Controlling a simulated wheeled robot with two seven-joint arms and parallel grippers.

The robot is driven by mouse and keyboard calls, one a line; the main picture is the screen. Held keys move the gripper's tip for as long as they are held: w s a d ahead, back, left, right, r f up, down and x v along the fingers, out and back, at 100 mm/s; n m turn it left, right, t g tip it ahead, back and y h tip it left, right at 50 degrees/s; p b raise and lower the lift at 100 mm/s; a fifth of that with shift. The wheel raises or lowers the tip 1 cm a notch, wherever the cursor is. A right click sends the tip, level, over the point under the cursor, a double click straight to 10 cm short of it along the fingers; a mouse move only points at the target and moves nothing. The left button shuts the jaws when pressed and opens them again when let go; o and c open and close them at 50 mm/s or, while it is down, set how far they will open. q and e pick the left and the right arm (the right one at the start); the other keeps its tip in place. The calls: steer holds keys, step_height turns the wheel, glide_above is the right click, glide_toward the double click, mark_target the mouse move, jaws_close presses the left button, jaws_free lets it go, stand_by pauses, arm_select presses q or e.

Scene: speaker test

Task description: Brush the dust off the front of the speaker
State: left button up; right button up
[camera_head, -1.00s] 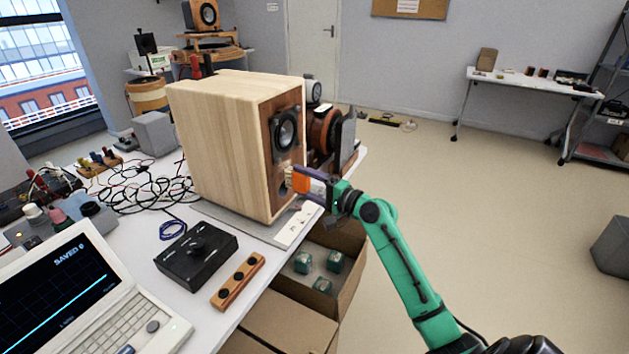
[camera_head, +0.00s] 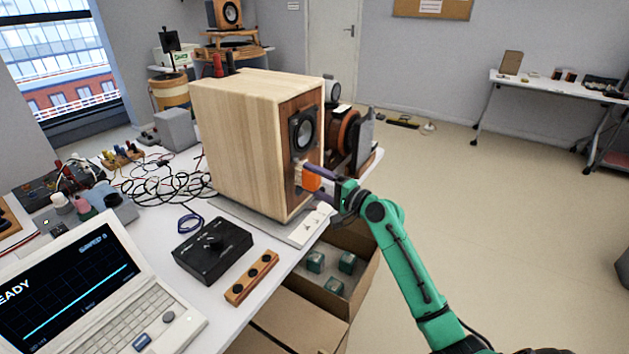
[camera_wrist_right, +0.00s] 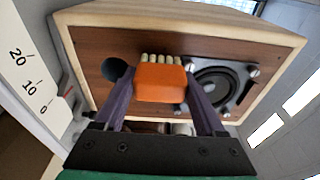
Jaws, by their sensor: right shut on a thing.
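The speaker (camera_head: 245,140) is a pale wooden box standing on the bench, with a darker wood front that faces right. In the right wrist view its front (camera_wrist_right: 120,45) shows a round driver (camera_wrist_right: 213,90) and a dark port hole (camera_wrist_right: 114,69). My right gripper (camera_head: 314,180) is shut on an orange brush (camera_wrist_right: 160,84) with pale bristles. The bristles point at the speaker front between port and driver; they look close to or touching it, I cannot tell which. In the head view the brush (camera_head: 311,181) is at the front's lower half. My left gripper is not in view.
A white scale strip (camera_head: 308,229) lies by the speaker's base. An open carton (camera_head: 345,300) stands below the bench edge. Cables tangle behind.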

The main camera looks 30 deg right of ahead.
steer(key=shift+x, duration=0.8)
